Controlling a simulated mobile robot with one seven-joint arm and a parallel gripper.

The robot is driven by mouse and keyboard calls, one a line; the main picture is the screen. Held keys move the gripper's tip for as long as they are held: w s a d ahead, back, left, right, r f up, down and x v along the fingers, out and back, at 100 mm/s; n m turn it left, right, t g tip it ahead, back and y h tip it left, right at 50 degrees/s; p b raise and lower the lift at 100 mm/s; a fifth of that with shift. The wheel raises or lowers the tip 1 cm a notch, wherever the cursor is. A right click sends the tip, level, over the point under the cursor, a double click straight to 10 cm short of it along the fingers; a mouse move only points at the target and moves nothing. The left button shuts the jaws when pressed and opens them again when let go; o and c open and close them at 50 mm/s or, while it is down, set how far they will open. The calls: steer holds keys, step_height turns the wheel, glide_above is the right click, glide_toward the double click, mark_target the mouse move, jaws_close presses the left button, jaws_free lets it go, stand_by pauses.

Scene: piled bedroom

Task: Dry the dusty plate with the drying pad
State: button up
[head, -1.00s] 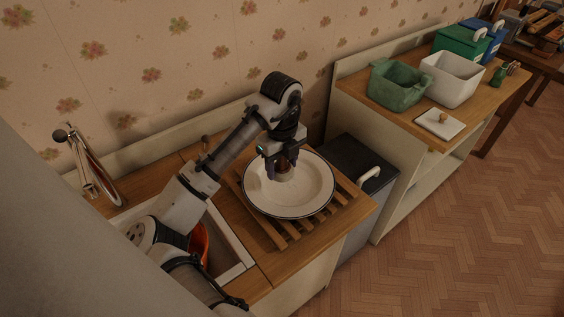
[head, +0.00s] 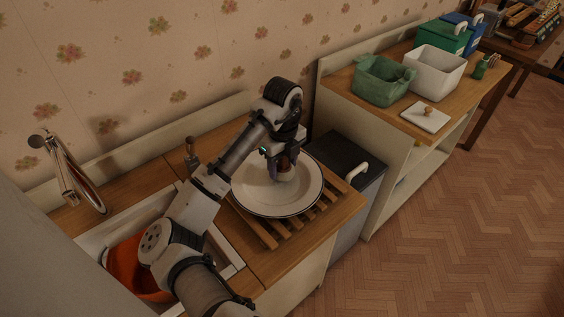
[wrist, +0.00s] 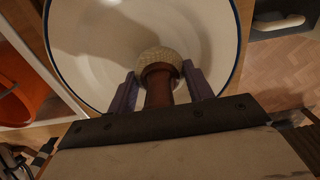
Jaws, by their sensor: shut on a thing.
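The plate (head: 255,200) is white with a dark rim and lies on a slatted wooden rack (head: 262,232) on the counter. My gripper (wrist: 160,84) is shut on the brown handle of the drying pad (wrist: 160,58), a round, beige, textured head. The pad is over the plate's inner face, just right of its middle in the head view (head: 285,176). I cannot tell for sure whether it touches the plate. The plate (wrist: 90,55) fills most of the upper wrist view. My gripper hides part of the plate in the head view.
An orange bowl (head: 128,270) sits in the sink at left, near the tap (head: 62,170). A dark-topped bin (head: 345,158) stands right of the counter. A further shelf holds a green tub (head: 382,82), a white tub (head: 436,72) and a white tile (head: 425,117) with a small knobbed thing.

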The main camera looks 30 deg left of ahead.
mark_target(270, 186)
steer(key=shift+f, duration=0.55)
steer(key=shift+f, duration=0.25)
stand_by(0.4)
steer(key=s, duration=0.1)
steer(key=s+a, duration=0.1)
steer(key=s, duration=0.2)
steer(key=shift+s+a, duration=0.1)
steer(key=shift+a, duration=0.15)
steer(key=shift+r, duration=1.2)
